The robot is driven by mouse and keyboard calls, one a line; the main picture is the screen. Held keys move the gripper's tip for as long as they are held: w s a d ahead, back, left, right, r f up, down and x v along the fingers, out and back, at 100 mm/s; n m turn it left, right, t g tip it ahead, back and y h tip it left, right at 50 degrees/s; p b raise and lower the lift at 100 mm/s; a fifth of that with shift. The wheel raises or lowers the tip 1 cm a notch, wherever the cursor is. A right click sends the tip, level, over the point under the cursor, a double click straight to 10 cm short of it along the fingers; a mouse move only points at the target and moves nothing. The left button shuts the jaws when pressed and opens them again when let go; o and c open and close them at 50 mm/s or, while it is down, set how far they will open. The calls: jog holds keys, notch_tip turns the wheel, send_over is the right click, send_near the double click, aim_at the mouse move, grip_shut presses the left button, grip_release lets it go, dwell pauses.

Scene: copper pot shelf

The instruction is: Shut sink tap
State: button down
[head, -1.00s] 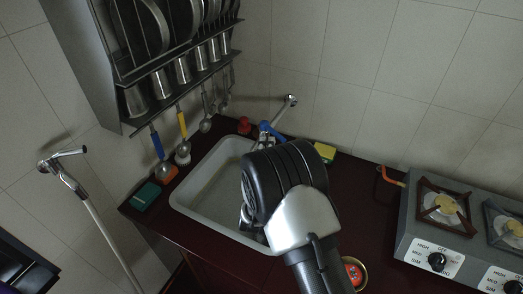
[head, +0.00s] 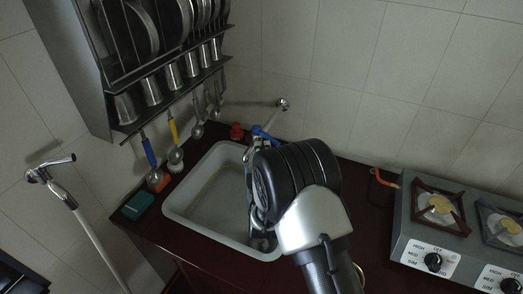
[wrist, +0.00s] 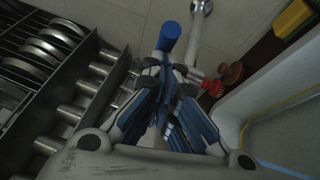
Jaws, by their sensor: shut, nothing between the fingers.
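The sink tap shows in the head view as a silver spout end (head: 282,103) near the wall, with a blue part (head: 262,133) beside it at the sink's back edge. In the wrist view a blue cylinder-shaped handle (wrist: 169,36) stands just beyond my fingertips, with the silver tap pipe (wrist: 197,35) to its right. My gripper (wrist: 168,85) is shut and empty, its blue-padded fingers together close to the blue handle. I cannot tell whether they touch it. In the head view my wrist hides much of the tap's lower part.
The grey sink basin (head: 211,190) lies below my arm. A dish rack (head: 136,62) with plates, cups and hanging ladles is on the left wall. A red knob-like object (head: 236,131) stands by the tap. A gas stove (head: 408,222) stands to the right.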

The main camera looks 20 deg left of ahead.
jog(key=shift+w+d+n+g+y+b, duration=0.5)
jog(key=shift+w+d+n+y+b, duration=0.55)
jog(key=shift+b, duration=1.2)
jog(key=shift+w+d+m, duration=0.2)
jog(key=shift+d+m, duration=0.05)
